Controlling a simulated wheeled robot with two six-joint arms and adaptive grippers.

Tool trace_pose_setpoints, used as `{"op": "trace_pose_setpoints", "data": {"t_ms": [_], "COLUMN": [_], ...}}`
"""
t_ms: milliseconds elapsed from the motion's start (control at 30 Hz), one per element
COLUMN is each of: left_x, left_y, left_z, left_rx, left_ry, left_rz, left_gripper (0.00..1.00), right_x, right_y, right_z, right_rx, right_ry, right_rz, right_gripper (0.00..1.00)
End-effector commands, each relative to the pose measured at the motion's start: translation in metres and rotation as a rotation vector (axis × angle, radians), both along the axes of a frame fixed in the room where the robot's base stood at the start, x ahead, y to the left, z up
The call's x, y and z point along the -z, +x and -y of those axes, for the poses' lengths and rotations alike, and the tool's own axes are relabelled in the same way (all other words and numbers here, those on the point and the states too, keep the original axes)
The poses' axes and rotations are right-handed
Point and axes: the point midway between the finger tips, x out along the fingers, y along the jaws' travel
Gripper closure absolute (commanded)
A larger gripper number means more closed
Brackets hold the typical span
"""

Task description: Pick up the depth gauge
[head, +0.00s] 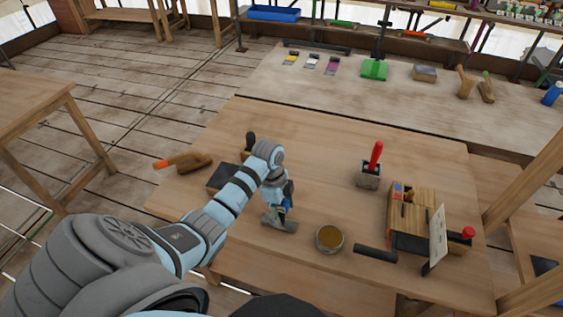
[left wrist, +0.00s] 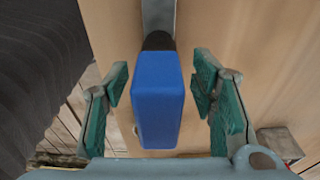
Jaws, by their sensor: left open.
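A tool with a blue block-shaped body (left wrist: 158,100), a dark neck and a grey metal part fills the middle of the left wrist view; it appears to be the depth gauge. My left gripper (left wrist: 160,108) is open, with its green-padded fingers on either side of the blue body and gaps showing on both sides. In the head view my left gripper (head: 283,200) is low over the near middle of the workbench. A grey foot (head: 279,223) shows just below it, and the fingers partly hide the tool. My right gripper is not in view.
A round tin (head: 329,238) stands right of my left gripper on the bench (head: 320,165). A red-handled tool in a grey block (head: 369,175) and a wooden box (head: 408,237) with a card are further right. An orange-tipped wooden tool (head: 185,162) lies left.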

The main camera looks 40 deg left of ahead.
Motion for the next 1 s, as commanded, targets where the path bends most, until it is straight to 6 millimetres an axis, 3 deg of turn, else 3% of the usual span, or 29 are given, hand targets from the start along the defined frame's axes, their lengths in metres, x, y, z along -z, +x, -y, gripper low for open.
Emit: {"op": "trace_pose_setpoints", "data": {"t_ms": [33, 200, 533, 800, 867, 1000], "left_x": [0.010, 0.005, 0.004, -0.001, -0.009, -0.045], "left_y": [0.000, 0.000, 0.001, 0.001, 0.002, 0.002], "left_z": [0.000, 0.000, 0.000, 0.001, 0.000, 0.000], "left_rx": [0.000, 0.000, 0.001, 0.001, 0.001, 0.001], "left_ry": [0.000, 0.000, 0.000, 0.001, 0.000, 0.002], "left_rz": [0.001, 0.001, 0.001, 0.003, 0.004, 0.007], "left_gripper": [0.48, 0.48, 1.00, 1.00, 1.00, 1.00], "right_x": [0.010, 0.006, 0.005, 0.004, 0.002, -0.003], "right_y": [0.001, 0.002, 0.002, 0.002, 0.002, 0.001], "right_z": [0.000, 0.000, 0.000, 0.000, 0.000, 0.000], "right_rx": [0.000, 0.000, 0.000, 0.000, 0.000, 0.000], "right_ry": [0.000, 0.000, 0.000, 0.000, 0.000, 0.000], "right_rz": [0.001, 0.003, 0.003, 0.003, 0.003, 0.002], "right_gripper": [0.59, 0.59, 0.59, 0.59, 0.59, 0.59]}}
